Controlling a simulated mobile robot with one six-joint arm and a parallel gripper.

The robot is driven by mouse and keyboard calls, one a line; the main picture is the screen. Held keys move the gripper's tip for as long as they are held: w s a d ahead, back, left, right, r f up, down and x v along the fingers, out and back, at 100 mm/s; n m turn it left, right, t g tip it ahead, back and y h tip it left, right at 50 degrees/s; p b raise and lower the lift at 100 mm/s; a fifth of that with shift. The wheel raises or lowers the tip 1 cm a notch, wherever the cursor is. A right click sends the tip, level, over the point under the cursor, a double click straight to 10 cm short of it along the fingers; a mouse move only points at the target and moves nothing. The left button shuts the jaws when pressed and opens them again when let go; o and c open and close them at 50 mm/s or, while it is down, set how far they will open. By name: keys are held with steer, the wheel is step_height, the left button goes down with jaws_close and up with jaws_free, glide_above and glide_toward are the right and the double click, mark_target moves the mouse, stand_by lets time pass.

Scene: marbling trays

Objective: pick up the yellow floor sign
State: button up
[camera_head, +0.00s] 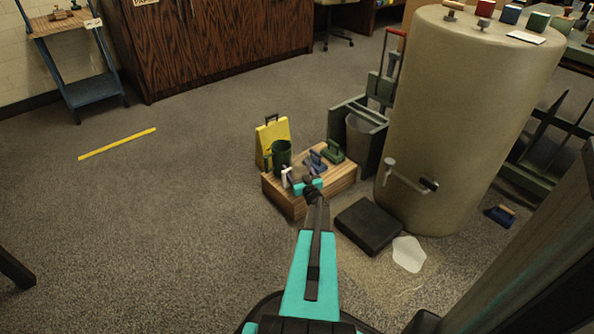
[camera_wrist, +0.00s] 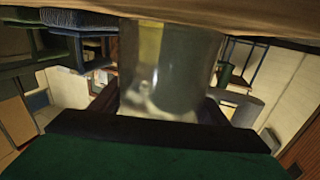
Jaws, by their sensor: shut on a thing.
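The yellow floor sign (camera_head: 272,134) stands upright on the floor in the head view, just behind the left end of a low wooden crate (camera_head: 283,196). It has a dark handle at its top, and a dark green cup (camera_head: 281,153) hides part of its front. My gripper (camera_head: 293,182) is over the front of the crate, nearer to me than the sign and apart from it. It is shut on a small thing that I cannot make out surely. The wrist view shows a glossy grey cylinder (camera_wrist: 168,70) close up.
A blue stamp-like block (camera_head: 318,161) and a green one (camera_head: 334,152) sit on the crate. A grey bin (camera_head: 364,138) and a large beige cylinder (camera_head: 455,120) stand to the right. A dark slab (camera_head: 368,226) lies on the floor.

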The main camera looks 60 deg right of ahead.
mark_target(297, 161)
steer(key=shift+r+p, duration=0.45)
steer(key=shift+r, duration=0.45)
steer(key=shift+s+a+r+p, duration=0.1)
steer(key=shift+s+r+p, duration=0.05)
steer(key=shift+r+p, duration=0.25)
steer(key=shift+s+a+r+p, duration=0.1)
steer(key=shift+r+p, duration=0.15)
steer(key=shift+r, duration=0.25)
steer(key=p+v, duration=0.1)
steer(key=v, duration=0.3)
steer(key=p+v, duration=0.1)
steer(key=v, duration=0.4)
steer(key=r+p+v, duration=0.1)
steer(key=p+v, duration=0.1)
steer(key=v, duration=0.2)
steer(key=shift+s+d, duration=0.15)
steer(key=shift+s, duration=0.35)
steer(key=shift+v, duration=0.9)
steer(key=shift+w, duration=0.1)
